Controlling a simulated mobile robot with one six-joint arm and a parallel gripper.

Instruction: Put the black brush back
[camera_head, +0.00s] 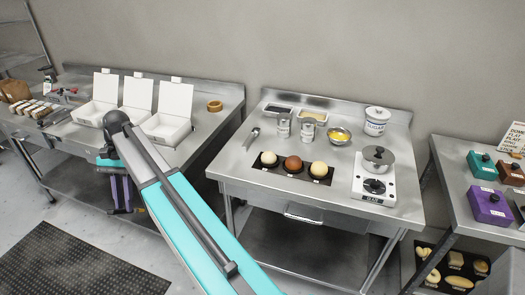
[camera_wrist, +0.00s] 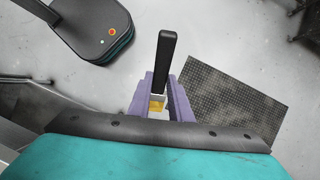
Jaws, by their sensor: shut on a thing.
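The black brush (camera_wrist: 166,60) shows in the wrist view as a long dark handle standing out past the purple fingers. A small yellow part (camera_wrist: 157,103) shows between the fingers, below the handle; I cannot tell what it is. My gripper (camera_wrist: 163,92) is shut on the brush. In the head view my gripper (camera_head: 121,192) points down in front of the left steel table (camera_head: 205,128), over the floor. I cannot make out the brush there.
Three open white boxes (camera_head: 172,103) and a brown ring (camera_head: 215,106) stand on the left table. The middle table (camera_head: 240,150) carries tins, a bowl, three round balls and a pot on a hob. A right table (camera_head: 455,165) holds coloured boxes. A dark floor mat (camera_head: 75,268) lies front left.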

